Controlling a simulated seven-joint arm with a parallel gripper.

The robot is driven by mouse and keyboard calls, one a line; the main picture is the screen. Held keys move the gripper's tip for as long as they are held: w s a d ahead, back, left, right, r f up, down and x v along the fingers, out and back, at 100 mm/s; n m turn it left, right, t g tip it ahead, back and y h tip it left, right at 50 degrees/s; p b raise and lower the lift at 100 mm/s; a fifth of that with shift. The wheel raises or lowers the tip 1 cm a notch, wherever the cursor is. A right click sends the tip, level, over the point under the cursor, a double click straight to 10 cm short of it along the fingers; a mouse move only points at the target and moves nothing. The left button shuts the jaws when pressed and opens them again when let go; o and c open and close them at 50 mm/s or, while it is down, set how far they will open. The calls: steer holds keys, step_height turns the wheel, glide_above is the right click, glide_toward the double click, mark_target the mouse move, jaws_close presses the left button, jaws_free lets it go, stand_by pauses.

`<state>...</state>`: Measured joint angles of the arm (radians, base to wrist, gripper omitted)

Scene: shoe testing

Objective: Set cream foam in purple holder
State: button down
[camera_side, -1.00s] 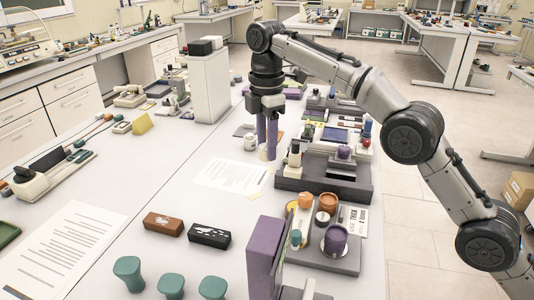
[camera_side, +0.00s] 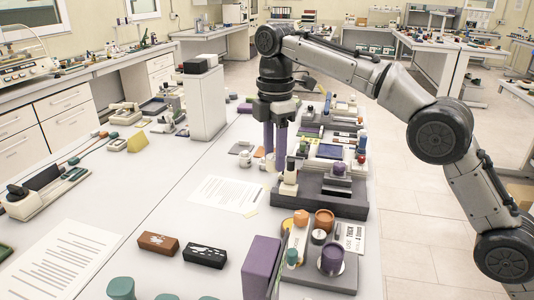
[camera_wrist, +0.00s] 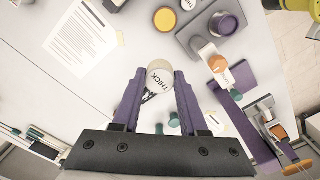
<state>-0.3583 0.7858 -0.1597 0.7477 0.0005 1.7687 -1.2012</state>
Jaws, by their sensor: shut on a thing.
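My gripper (camera_side: 275,155) hangs above the table, fingers down. Its purple fingers are shut on the cream foam (camera_wrist: 160,78), a short pale cylinder with THICK lettered on it in the wrist view. In the side view the foam shows as a small pale shape (camera_side: 268,165) at the fingertips, partly hidden. A purple round holder (camera_side: 332,257) stands on a grey board at the front right of the table. It also shows in the wrist view (camera_wrist: 224,24), up and to the right of the foam and apart from it. Its inside is hard to make out.
Near the holder are an orange cup (camera_side: 324,217), a yellow disc (camera_wrist: 164,19) and an upright purple panel (camera_side: 261,268). A dark tray (camera_side: 345,208) lies behind the grey board. Teal pieces (camera_side: 121,288) stand at the front. A paper sheet (camera_side: 227,193) lies flat on open table.

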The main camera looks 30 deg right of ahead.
steer(key=s+d, duration=0.3)
steer(key=s, duration=0.3)
glide_above(333, 253)
step_height(333, 253, down, 7)
steer(key=shift+r, duration=0.15)
steer(key=shift+f, duration=2.9)
steer(key=shift+f, duration=1)
steer(key=shift+c, duration=1.8)
jaws_free()
